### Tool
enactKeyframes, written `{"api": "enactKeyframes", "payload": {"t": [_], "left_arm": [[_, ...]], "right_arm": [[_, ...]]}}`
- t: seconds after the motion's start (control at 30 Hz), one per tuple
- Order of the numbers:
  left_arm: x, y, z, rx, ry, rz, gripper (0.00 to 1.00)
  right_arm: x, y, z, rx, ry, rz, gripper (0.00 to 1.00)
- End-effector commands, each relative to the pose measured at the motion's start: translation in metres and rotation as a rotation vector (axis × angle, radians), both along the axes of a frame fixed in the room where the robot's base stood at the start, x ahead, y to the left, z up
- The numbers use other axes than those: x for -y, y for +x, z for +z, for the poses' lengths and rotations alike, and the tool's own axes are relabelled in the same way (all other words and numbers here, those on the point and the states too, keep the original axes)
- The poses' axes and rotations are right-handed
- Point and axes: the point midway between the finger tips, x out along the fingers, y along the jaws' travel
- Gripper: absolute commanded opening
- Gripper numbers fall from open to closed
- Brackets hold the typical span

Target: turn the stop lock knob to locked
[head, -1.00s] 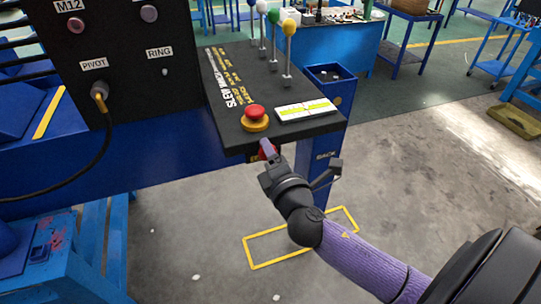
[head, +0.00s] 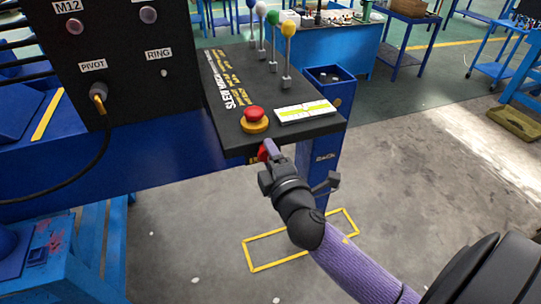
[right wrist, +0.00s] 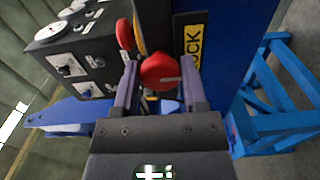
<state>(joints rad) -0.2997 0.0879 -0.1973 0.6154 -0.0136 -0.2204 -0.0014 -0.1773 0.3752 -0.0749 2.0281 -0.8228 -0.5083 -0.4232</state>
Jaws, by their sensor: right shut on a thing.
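The red stop lock knob (head: 262,155) is on the front edge of the black control console, below the red mushroom button. In the right wrist view the knob (right wrist: 160,72) sits between the two fingers, with a small pale mark on its face. My right gripper (head: 269,149) is shut on the knob, and its fingers partly hide it in the head view. A yellow label (right wrist: 193,50) ending in "OCK" stands right beside the knob. I cannot read which position the knob points to. My left gripper is not in view.
The red mushroom button (head: 254,115) on its yellow base is just above the gripper. A white-and-yellow plate (head: 306,111) and several colored-knob levers (head: 287,50) stand on the console (head: 225,95). A blue post (head: 327,160) is right of the gripper. Floor at front is clear.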

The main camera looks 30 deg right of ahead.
Motion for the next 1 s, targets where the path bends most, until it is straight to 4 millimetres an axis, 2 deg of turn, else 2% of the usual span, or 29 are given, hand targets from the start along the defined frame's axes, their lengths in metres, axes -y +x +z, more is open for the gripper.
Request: {"api": "enactKeyframes", "payload": {"t": [0.13, 0.17, 0.3, 0.57, 0.67, 1.0], "left_arm": [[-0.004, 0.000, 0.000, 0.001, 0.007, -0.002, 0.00], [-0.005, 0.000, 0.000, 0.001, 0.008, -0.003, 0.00], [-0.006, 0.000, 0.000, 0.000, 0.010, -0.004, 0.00], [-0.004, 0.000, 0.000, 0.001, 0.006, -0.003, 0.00], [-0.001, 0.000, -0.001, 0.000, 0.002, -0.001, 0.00], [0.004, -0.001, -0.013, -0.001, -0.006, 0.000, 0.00]], "right_arm": [[0.000, 0.000, -0.001, -0.002, 0.003, -0.001, 0.00], [0.000, 0.000, -0.001, -0.002, 0.003, -0.001, 0.57], [0.000, 0.000, -0.001, -0.002, 0.001, 0.000, 0.87], [0.000, 0.000, 0.000, -0.001, 0.000, 0.000, 0.89], [-0.002, -0.007, -0.002, -0.004, 0.002, 0.000, 0.89], [-0.020, -0.082, -0.004, -0.005, 0.004, -0.002, 0.89]]}}
